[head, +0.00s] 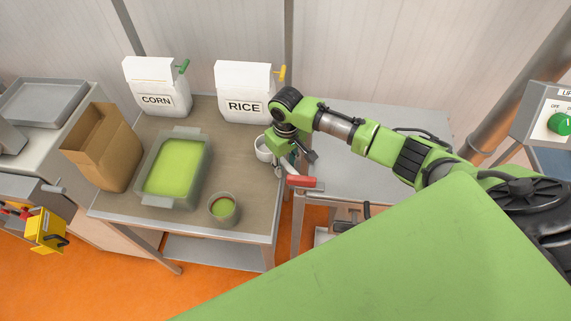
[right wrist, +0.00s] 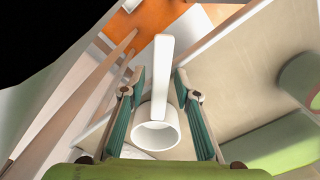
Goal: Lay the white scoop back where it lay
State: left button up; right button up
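The white scoop (head: 263,148) is at the right side of the brown table top, next to my right gripper (head: 281,163), which partly hides it in the head view. In the right wrist view, the scoop's round cup (right wrist: 157,134) opens toward the camera, and its flat handle (right wrist: 161,72) stretches away between the two fingers. The right gripper's fingers (right wrist: 160,88) are spread, with a narrow gap showing on each side of the handle. My left gripper is not in view.
A tray of green stuff (head: 207,168), a small pot (head: 223,208), a cardboard bag (head: 102,148), and CORN (head: 157,88) and RICE (head: 244,92) bags stand on the table. A red-handled thing (head: 301,182) is by its right edge. A grey table (head: 385,122) adjoins.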

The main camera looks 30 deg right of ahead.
notch_tip(320, 180, up, 12)
jog(key=b, duration=0.1)
jog(key=shift+r, duration=0.2)
jog(key=shift+s, duration=0.1)
dwell(0.5)
